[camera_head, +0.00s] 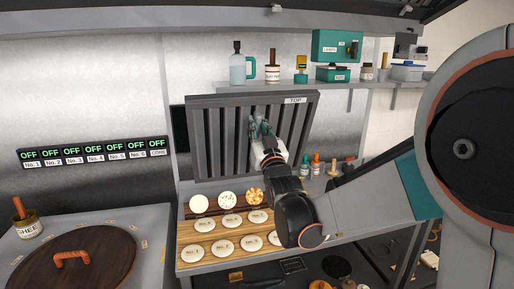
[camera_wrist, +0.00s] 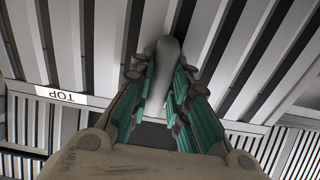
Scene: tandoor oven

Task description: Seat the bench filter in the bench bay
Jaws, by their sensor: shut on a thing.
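The bench filter is a grey slatted panel (camera_head: 228,100) with a TOP label at its upper right. In the head view it stands roughly upright, slightly turned, above the back of the bench. The wrist view shows its slats (camera_wrist: 230,45) and the TOP label up close. My gripper (camera_head: 261,131) is at the panel's middle, and its teal fingers (camera_wrist: 162,85) are shut around a rounded grey handle (camera_wrist: 167,50). A dark opening (camera_head: 180,128), possibly the bench bay, shows past the panel's left edge. The panel hides what is behind it; I cannot tell whether it touches the bay.
A shelf (camera_head: 385,84) with a jug, bottles and teal boxes runs above right. Small bottles (camera_head: 316,164) stand right of my gripper. A round wooden lid (camera_head: 70,262) is at lower left.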

